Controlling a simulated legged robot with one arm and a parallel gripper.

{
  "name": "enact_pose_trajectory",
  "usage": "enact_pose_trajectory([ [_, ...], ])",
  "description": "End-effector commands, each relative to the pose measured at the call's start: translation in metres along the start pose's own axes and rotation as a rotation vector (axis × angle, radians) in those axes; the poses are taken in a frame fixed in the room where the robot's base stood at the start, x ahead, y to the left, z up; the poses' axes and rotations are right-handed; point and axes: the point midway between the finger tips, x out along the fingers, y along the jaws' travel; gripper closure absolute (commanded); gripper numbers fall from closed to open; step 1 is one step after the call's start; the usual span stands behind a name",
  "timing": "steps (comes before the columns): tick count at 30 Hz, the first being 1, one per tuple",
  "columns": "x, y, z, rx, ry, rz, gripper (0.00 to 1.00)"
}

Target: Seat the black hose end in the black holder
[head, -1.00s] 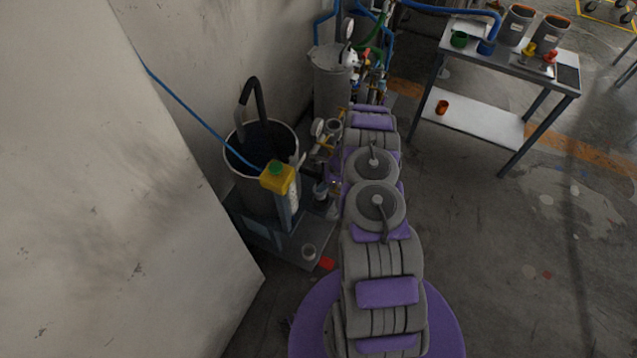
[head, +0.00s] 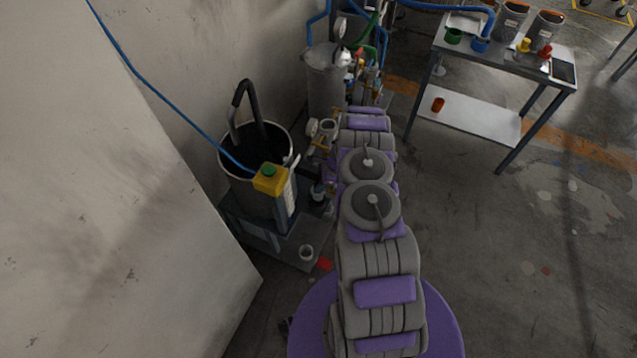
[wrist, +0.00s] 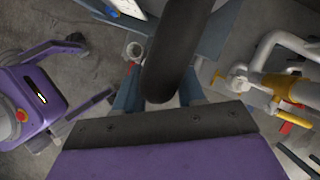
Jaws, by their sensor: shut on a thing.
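In the wrist view a thick black hose end (wrist: 172,55) stands between the fingers of my gripper (wrist: 158,98). My gripper is shut on it, and its lower tip covers part of the fingers. In the head view my arm hides my gripper and most of what it holds. A dark arched hose (head: 243,98) rises from the open drum at left; I cannot tell whether it joins the held end. I cannot make out the black holder for certain. A small dark fitting (head: 318,192) stands beside the drum, partly behind my arm.
The open drum (head: 226,165) stands on a low stand by the wall, with a yellow box (head: 270,179) and a blue cable (head: 165,95) close to it. A small round cup (head: 306,252) sits on the stand's base. A steel table (head: 470,122) stands right.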

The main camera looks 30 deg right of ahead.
Motion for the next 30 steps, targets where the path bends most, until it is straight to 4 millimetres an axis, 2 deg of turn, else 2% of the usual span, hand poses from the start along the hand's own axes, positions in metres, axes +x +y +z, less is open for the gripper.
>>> enact_pose_trajectory([
  [30,0.018,-0.001,-0.007,-0.002,0.0,-0.001,1.0],
])
